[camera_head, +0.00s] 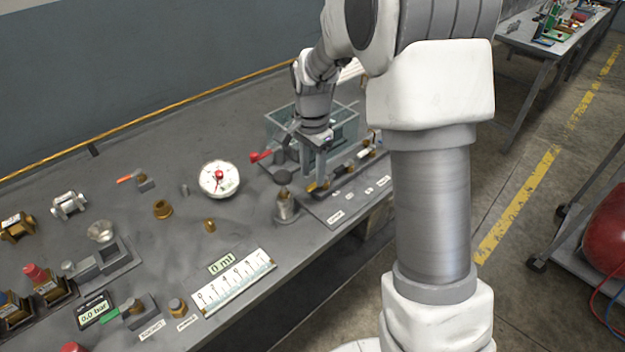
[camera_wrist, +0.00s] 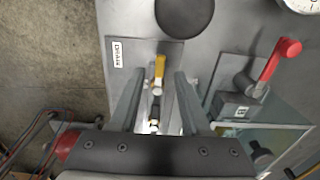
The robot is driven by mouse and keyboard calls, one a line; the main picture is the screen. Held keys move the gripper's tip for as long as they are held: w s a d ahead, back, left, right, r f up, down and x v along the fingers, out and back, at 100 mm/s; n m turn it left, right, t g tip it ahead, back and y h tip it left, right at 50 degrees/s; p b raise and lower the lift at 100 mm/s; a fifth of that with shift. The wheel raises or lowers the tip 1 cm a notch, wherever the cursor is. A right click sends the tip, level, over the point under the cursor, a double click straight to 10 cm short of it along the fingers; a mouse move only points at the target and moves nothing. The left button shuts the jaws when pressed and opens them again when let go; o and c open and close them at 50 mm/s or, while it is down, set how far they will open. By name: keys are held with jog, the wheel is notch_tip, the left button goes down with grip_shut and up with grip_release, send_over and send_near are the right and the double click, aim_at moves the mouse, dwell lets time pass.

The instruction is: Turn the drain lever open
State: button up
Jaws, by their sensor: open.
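The drain lever is a short yellow handle (camera_wrist: 159,68) beside a label reading DRAIN (camera_wrist: 117,53) in the wrist view. In the head view the yellow handle (camera_head: 318,187) shows on a grey plate near the bench's front edge. My gripper (camera_wrist: 160,78) is open, with one finger on each side of the lever, and a gap shows on both sides. In the head view my gripper (camera_head: 312,172) points down at the plate. I cannot tell how far the fingertips reach down beside the handle.
A red-handled lever (camera_wrist: 280,60) stands to the right in the wrist view. A clear-walled tank (camera_head: 345,130) is behind my gripper. A dial gauge (camera_head: 218,178) and several fittings lie further left on the bench.

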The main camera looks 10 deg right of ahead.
jog(key=shift+f, duration=1.25)
grip_shut()
